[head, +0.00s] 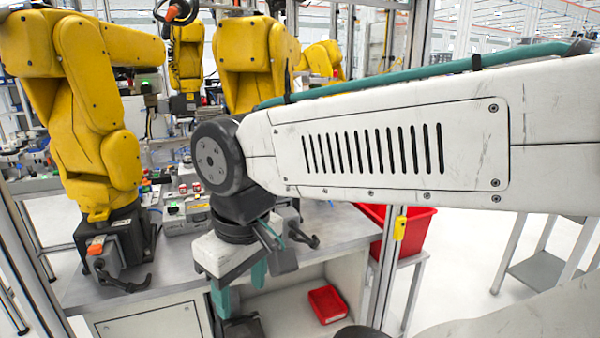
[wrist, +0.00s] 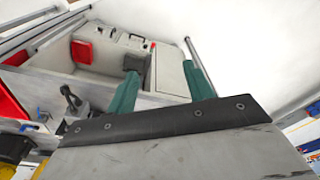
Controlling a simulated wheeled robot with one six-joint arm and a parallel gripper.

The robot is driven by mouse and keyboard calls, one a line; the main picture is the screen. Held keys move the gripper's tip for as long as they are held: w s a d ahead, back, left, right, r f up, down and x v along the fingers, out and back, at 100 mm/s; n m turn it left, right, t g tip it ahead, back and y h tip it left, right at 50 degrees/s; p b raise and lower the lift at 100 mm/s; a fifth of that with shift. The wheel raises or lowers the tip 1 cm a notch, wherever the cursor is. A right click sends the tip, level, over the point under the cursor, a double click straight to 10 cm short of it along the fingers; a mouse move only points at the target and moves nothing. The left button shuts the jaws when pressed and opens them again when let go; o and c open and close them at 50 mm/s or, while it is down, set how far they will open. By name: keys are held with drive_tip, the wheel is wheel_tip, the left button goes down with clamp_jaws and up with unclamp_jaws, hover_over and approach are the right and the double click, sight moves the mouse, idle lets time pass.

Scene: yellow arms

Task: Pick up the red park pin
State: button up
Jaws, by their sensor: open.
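My gripper (head: 240,290) hangs in front of the workbench with its two teal fingers pointing down, spread apart. In the wrist view my gripper (wrist: 161,62) is open, with nothing between the fingers. I cannot identify a red park pin with certainty. A tiny red spot (wrist: 153,44) shows in the wrist view between and beyond the fingertips, on or beside the pale panel. It is too small to tell its shape. In the head view my arm and gripper hide part of the bench front.
A red tray (head: 328,304) lies in the cabinet recess below the bench top (head: 345,222). A larger red bin (head: 413,230) stands to the right. Yellow robot arms (head: 90,110) stand at the left and behind. A dark block (wrist: 134,62) lies beyond the left fingertip in the wrist view.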

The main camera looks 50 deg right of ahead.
drive_tip(key=w+d+m+t, duration=0.25)
drive_tip(key=w+d, duration=0.25)
drive_tip(key=w, duration=0.5)
drive_tip(key=shift+w+d+f+m+t+h, duration=0.4)
drive_tip(key=shift+w+d+m+t+h, duration=0.85)
drive_tip(key=shift+w+d, duration=3.05)
drive_tip(key=shift+w+d+f+m+t+h, duration=0.35)
drive_tip(key=shift+w+d+m+t+h, duration=0.8)
drive_tip(key=shift+d, duration=6.15)
drive_tip(key=shift+w+d+f+m+t+h, duration=0.6)
drive_tip(key=shift+w+d+h, duration=1.9)
drive_tip(key=shift+d, duration=3.3)
drive_tip(key=shift+w+r+y, duration=0.2)
drive_tip(key=shift+w+y, duration=0.15)
drive_tip(key=shift+y, duration=0.05)
drive_tip(key=c, duration=1.1)
